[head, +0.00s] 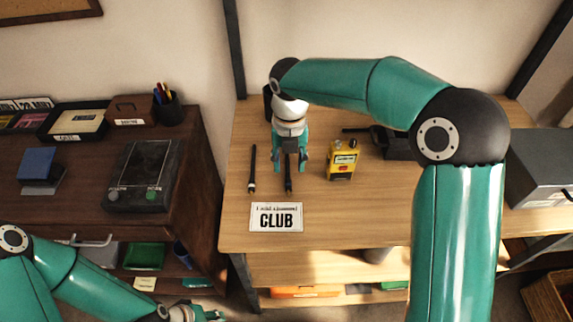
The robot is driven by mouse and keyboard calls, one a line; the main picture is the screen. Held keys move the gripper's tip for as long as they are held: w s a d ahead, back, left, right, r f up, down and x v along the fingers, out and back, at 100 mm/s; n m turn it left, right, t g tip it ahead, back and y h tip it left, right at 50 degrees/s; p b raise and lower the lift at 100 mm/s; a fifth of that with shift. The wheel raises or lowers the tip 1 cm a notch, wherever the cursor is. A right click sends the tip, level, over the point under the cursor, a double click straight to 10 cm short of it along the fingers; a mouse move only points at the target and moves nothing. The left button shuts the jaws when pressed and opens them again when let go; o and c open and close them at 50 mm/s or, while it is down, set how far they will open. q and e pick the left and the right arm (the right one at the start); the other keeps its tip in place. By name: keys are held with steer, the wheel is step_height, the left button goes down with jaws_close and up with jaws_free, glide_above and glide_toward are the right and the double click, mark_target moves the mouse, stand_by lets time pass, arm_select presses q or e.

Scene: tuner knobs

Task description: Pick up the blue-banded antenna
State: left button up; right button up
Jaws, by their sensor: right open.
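A thin dark antenna (288,184) lies on the wooden table, pointing away from me, its near end showing below my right gripper (289,165). The gripper points down over it with its fingers apart, one on each side; I cannot tell whether they touch it. Its far part is hidden. A second dark antenna (252,168) with a pale mark near its near end lies to the left. Band colours are too small to tell, so I cannot say which one is blue-banded. My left gripper (205,314) is low at the bottom edge, partly cut off.
A yellow radio (342,160) stands to the right of the gripper. A CLUB card (276,217) lies in front of it. A black item (393,142) is partly behind my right arm. A dark cabinet (195,190) with a black device (142,175) stands at left.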

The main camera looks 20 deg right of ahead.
mark_target(288, 178)
steer(key=shift+w+a+f+p, duration=0.1)
steer(key=shift+f+p, duration=0.1)
steer(key=shift+f, duration=1.25)
steer(key=shift+w+f+p, duration=0.1)
steer(key=shift+f+p, duration=0.05)
steer(key=shift+f, duration=1.25)
jaws_close()
